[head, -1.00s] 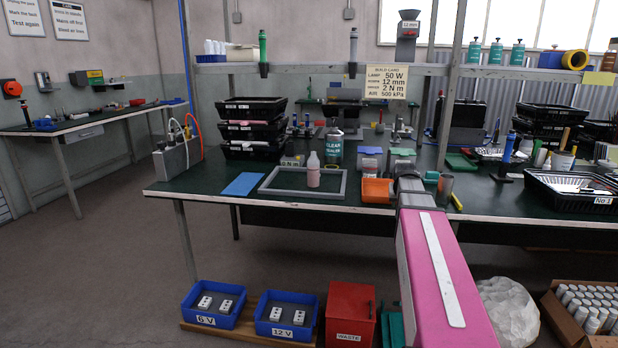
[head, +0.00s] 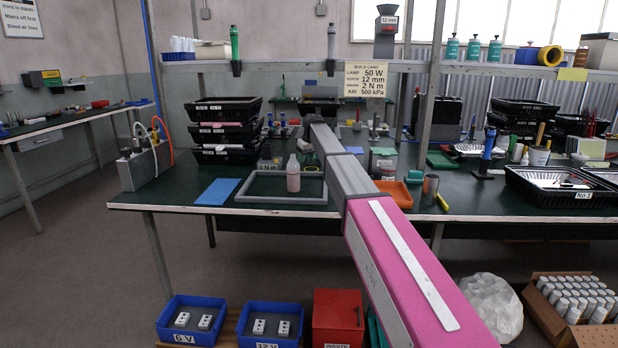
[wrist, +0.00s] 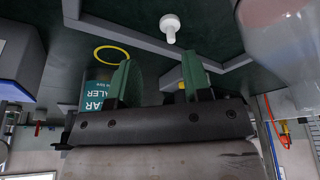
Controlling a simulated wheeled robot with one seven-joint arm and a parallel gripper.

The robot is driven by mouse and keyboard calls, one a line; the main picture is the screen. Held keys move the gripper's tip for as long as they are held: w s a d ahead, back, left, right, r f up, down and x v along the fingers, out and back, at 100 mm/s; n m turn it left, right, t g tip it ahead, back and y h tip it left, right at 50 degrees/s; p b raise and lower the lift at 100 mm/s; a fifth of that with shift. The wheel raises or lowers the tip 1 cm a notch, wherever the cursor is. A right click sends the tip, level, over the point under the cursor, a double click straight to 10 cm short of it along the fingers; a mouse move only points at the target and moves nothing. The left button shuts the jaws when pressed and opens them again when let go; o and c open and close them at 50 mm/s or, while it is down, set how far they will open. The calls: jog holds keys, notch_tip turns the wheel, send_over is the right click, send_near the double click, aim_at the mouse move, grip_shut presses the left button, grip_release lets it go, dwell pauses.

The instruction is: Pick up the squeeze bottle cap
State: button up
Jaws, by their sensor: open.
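In the wrist view, which looks upside down, a small white cap with a narrow stem (wrist: 170,26) sits on the dark green bench by the grey frame. It looks like the squeeze bottle cap. My gripper (wrist: 158,76) has two green fingers spread apart with nothing between them. The cap is beyond the fingertips, apart from them. A pale pink squeeze bottle (head: 293,175) stands upright in the frame (head: 262,211). A large translucent pinkish shape, probably this bottle, fills the upper right of the wrist view (wrist: 285,28). In the head view my arm hides my gripper.
A sealer bottle (wrist: 96,92) stands partly behind one finger, near a yellow ring (wrist: 112,48). In the head view, a blue mat (head: 217,192) lies left of the frame. An orange tray (head: 398,194) and a metal cylinder (head: 430,188) are right of my arm.

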jog(key=shift+n, duration=0.3)
jog(key=w+a+f, duration=0.1)
jog(key=f, duration=0.2)
jog(key=w+a+f, duration=0.1)
jog(key=a+f, duration=0.1)
jog(key=f, duration=0.1)
jog(key=w+a+f, duration=0.1)
jog(key=w+f, duration=0.1)
jog(key=f, duration=0.2)
jog(key=shift+a, duration=0.35)
jog(key=shift+r, duration=0.1)
jog(key=c, duration=0.6)
